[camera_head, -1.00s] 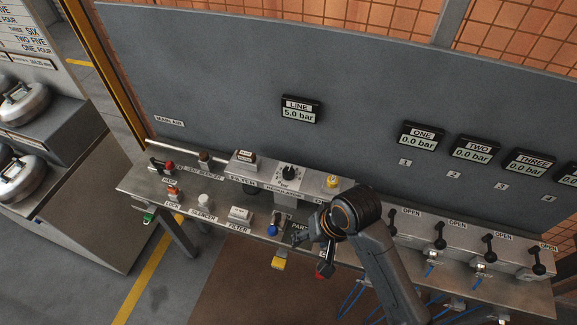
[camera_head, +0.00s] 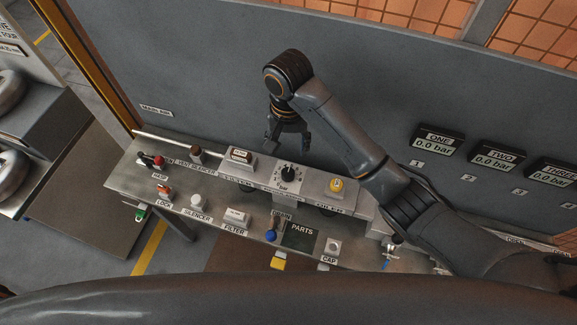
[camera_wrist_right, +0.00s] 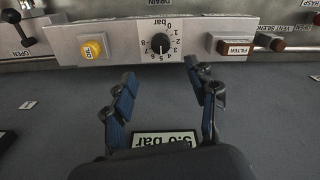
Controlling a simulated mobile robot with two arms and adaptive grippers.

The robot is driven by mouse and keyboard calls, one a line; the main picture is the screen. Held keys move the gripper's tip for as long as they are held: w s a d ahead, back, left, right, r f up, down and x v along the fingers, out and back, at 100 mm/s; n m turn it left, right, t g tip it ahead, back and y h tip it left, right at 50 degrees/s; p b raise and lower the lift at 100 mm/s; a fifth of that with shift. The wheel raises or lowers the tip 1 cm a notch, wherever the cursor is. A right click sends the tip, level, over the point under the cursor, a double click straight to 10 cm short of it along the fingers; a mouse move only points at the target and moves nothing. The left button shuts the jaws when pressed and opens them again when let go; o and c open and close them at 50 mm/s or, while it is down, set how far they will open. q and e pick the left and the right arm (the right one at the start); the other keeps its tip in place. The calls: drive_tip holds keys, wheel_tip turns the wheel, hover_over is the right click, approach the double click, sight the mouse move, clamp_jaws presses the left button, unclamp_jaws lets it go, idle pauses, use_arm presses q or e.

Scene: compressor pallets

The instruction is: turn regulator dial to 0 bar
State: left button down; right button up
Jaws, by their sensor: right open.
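The regulator dial (camera_head: 289,171) is a round black knob on a light block in the middle of the bench. In the right wrist view the dial (camera_wrist_right: 160,43) shows upside down, with a scale from 0 to 8 bar; its white mark seems to point near 5. My right gripper (camera_head: 289,148) is open and empty, behind and above the dial, apart from it. In the right wrist view its fingers (camera_wrist_right: 160,75) straddle the dial's line of sight. The line display (camera_wrist_right: 165,140) reads 5.0 bar there. My left gripper is not in view.
A yellow button (camera_head: 337,185) and the filter unit (camera_head: 240,158) flank the dial. The parts tray (camera_head: 299,238), silencer (camera_head: 198,202) and red lock (camera_head: 165,190) lie in front. The grey panel (camera_head: 200,60) stands behind. Displays one to three read 0.0 bar.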

drive_tip(key=f, duration=0.1)
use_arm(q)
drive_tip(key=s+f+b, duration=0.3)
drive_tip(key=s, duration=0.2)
use_arm(e)
hover_over(288, 174)
drive_tip(key=f, duration=0.4)
drive_tip(key=shift+s+a+f, duration=0.2)
drive_tip(key=shift+s+f, duration=0.05)
drive_tip(key=shift+s, duration=0.05)
drive_tip(key=shift+w+d+f+p, duration=0.15)
drive_tip(key=shift+w+f+p, duration=0.25)
drive_tip(key=shift+p, duration=0.55)
wheel_tip(288, 174, down, 4)
drive_tip(key=shift+d+f+p, duration=0.1)
drive_tip(key=shift+f+p, duration=0.15)
drive_tip(key=shift+p, duration=0.2)
drive_tip(key=shift+f, duration=0.95)
drive_tip(key=c, duration=1)
drive_tip(key=shift+c, duration=0.7)
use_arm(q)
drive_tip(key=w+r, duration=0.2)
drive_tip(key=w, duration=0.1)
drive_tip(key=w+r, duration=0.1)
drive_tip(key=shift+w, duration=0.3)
